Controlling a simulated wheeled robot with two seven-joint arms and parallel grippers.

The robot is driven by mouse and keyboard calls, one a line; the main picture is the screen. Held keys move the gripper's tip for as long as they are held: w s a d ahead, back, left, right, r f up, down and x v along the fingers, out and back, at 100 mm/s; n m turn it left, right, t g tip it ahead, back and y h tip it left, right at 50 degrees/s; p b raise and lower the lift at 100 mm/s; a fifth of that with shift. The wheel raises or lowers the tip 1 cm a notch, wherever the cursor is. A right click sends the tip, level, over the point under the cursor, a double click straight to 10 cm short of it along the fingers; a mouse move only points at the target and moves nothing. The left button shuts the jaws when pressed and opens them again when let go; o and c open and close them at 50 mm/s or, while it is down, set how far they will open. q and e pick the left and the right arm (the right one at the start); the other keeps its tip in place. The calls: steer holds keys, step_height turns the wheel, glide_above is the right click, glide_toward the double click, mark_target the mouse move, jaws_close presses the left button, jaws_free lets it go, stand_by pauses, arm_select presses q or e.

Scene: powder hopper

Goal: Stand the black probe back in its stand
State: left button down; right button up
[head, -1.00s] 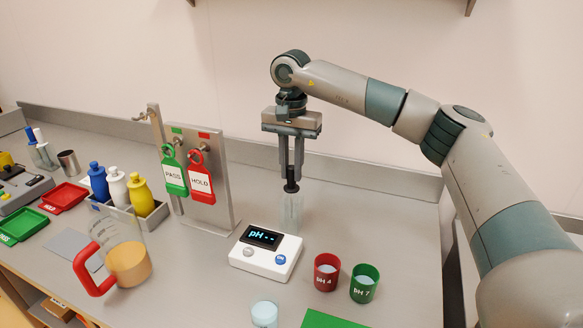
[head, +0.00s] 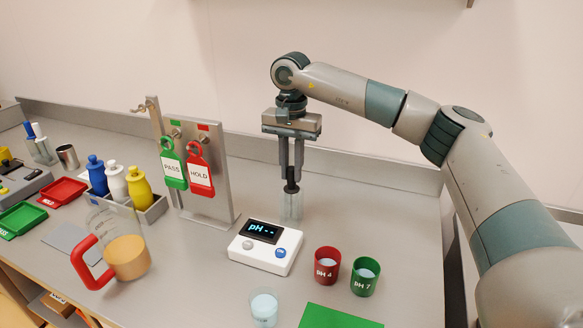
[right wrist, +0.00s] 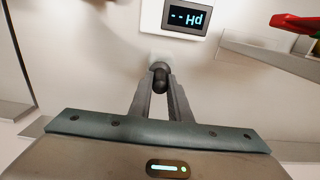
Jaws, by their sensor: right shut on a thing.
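The black probe (head: 291,186) is upright, its dark top between the fingers of my right gripper (head: 291,178). That gripper is shut on it and points straight down. The clear stand (head: 290,208) is a see-through upright tube behind the pH meter. The probe's lower part is at or inside this tube; how deep it sits I cannot tell. In the right wrist view the probe's dark rounded top (right wrist: 161,78) shows between the fingertips. My left gripper is not in view.
The white pH meter (head: 265,247) stands just in front of the stand. A red pH 4 cup (head: 327,268) and a green pH 7 cup (head: 365,278) are to its right. The metal tag board (head: 215,165) rises on the left. The bench right of the stand is clear.

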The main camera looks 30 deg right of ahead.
steer(key=o, duration=1.6)
steer(key=shift+r+p, duration=2.4)
steer(key=shift+r, duration=1.35)
steer(key=shift+f, duration=0.1)
